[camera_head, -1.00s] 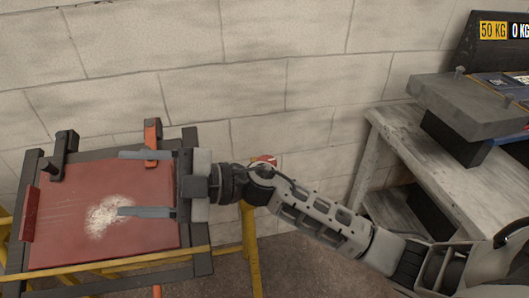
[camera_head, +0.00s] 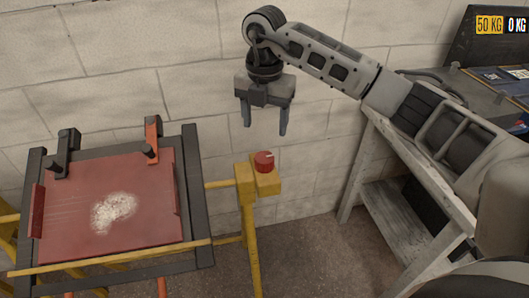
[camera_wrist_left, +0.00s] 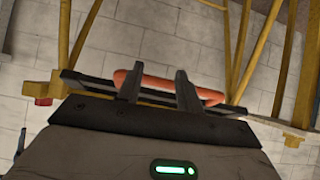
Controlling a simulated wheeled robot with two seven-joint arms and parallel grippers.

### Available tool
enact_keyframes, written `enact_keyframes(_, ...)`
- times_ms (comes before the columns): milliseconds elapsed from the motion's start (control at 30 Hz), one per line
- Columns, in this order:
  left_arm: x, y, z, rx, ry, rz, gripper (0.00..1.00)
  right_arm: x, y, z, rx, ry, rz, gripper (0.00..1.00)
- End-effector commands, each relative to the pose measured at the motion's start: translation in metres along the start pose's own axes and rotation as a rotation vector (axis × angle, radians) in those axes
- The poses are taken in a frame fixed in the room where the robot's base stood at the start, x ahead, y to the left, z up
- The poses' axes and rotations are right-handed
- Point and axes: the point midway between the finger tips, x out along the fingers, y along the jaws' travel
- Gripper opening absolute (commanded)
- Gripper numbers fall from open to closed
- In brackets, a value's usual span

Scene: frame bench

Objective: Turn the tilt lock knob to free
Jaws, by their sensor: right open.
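The red round knob (camera_head: 264,162) sits on a yellow block at the right end of the yellow stand, with a pale mark on its top. I cannot read its setting. My right gripper (camera_head: 265,128) is open and empty, pointing down just above the knob and apart from it. My left gripper (camera_wrist_left: 156,80) shows only in the left wrist view. Its two fingers are apart, with an orange bar (camera_wrist_left: 208,95) close behind them. A small red part (camera_wrist_left: 43,101) at the left of that view may be the knob.
A red panel (camera_head: 70,215) with a pale worn patch lies in a dark frame on the yellow stand (camera_head: 251,250). Upright clamps stand along its back edge. A brick wall is close behind. A grey wooden bench (camera_head: 362,180) stands at the right under my right arm.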

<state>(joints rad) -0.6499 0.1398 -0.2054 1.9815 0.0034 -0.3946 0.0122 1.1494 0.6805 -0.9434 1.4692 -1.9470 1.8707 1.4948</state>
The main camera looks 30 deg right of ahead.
Motion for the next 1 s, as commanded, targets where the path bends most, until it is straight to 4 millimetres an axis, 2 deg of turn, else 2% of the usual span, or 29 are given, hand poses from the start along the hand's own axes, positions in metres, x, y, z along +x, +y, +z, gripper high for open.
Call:
enact_keyframes(100,-0.003,0.000,-0.003,-0.001,-0.002,-0.002,0.36,0.027,-0.001,-0.001,0.000,0.003,-0.004,0.64)
enact_keyframes(300,-0.006,-0.002,-0.002,-0.001,-0.012,-0.006,0.36,0.068,0.000,-0.001,-0.001,0.005,-0.002,0.64)
enact_keyframes(500,-0.006,-0.003,0.002,-0.001,-0.023,-0.009,0.36,0.095,0.000,-0.001,-0.002,0.003,-0.001,0.64)
enact_keyframes(667,-0.007,-0.003,0.001,-0.002,-0.021,-0.009,0.36,0.104,0.001,-0.001,-0.003,0.001,0.002,0.64)
enact_keyframes(933,-0.007,-0.003,0.001,-0.002,-0.019,-0.009,0.36,0.105,0.001,-0.001,-0.003,0.002,0.002,0.64)
enact_keyframes(1000,-0.007,-0.003,0.001,-0.002,-0.019,-0.009,0.36,0.105,0.001,-0.001,-0.003,0.002,0.002,0.45)
